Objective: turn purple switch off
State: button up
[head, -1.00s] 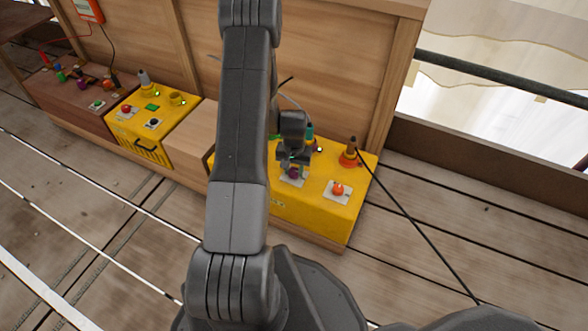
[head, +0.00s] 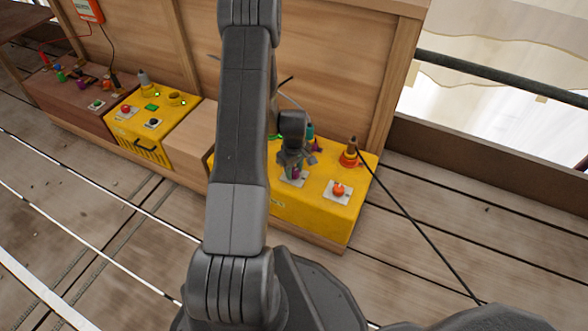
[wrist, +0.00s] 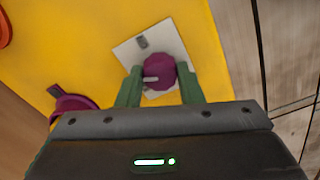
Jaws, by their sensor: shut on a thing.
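The purple switch (wrist: 159,71) is a faceted purple knob with a pale pointer mark, on a white plate (wrist: 128,52) with a small grey mark. The plate is on the yellow box. My gripper (wrist: 159,88) has its green fingers on both sides of the knob and is shut on it. In the head view my gripper (head: 294,167) is over the plate on the right yellow box (head: 330,206), and the purple knob (head: 296,174) shows only in part below it. The pointer points left in the wrist view.
A red knob (head: 339,190) on a white plate sits to the right. An orange plug with a black cable (head: 349,155) stands behind it. Another purple part (wrist: 72,104) is close to my gripper. A second yellow box (head: 177,115) stands farther left.

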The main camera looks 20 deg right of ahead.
aim_at(294, 171)
jog(key=shift+n, duration=2.2)
jog(key=o, duration=1)
notch_tip(294, 171, up, 14)
jog(key=p, duration=0.4)
jog(key=shift+f, duration=0.1)
